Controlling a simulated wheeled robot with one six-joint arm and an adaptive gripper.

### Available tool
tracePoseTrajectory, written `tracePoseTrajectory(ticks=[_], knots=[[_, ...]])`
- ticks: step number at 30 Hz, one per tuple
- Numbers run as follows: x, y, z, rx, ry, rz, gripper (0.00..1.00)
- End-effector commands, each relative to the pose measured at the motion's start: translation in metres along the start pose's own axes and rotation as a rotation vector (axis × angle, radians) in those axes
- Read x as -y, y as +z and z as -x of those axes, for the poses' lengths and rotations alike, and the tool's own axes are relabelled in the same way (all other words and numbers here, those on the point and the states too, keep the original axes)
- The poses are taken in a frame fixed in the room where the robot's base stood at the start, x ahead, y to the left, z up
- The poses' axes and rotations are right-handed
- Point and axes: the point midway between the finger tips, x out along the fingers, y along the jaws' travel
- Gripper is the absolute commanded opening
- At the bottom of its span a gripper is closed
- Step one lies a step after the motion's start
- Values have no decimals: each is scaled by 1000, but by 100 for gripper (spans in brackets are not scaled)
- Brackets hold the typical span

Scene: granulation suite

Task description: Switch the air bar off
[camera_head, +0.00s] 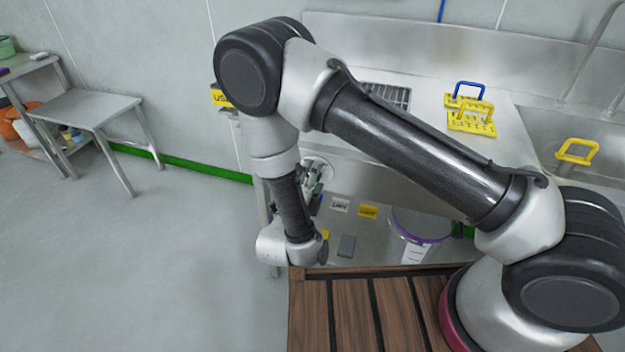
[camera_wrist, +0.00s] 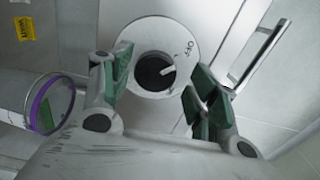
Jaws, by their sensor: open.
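A round pale dial plate (camera_wrist: 150,35) with a black knob (camera_wrist: 150,74) is in the upper middle of the wrist view. A white pointer on the knob points right and slightly up in the picture. Lettering that looks like OFF is at the plate's upper right. My gripper (camera_wrist: 160,70) is open, with one green-padded finger on each side of the knob and no visible contact. In the head view my gripper (camera_head: 311,193) is in front of the dial plate (camera_head: 319,167) on the bench front, and the knob is hidden or too small to make out.
A metal bar handle (camera_wrist: 264,56) is right of the dial. A clear container with a purple rim (camera_head: 420,238) stands under the bench. The sink bench (camera_head: 520,130) holds yellow and blue handled items. A small steel table (camera_head: 90,107) is at left, with open floor before it.

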Motion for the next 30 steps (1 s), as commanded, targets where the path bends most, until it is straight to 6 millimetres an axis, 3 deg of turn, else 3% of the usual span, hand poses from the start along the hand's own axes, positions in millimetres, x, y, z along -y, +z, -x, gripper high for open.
tracePoseTrajectory(ticks=[5, 7, 9, 11, 13, 18, 30], knots=[[35, 0, 0, 0, -3, -4, 61], [52, 0, 0, 1, -7, -6, 77], [66, 0, 1, 2, -7, -5, 81], [76, 0, 1, 1, -8, -7, 76], [84, -1, 1, 0, -6, -4, 60], [94, -1, 1, 1, -2, -2, 60], [93, -1, 0, 1, 0, 0, 60]])
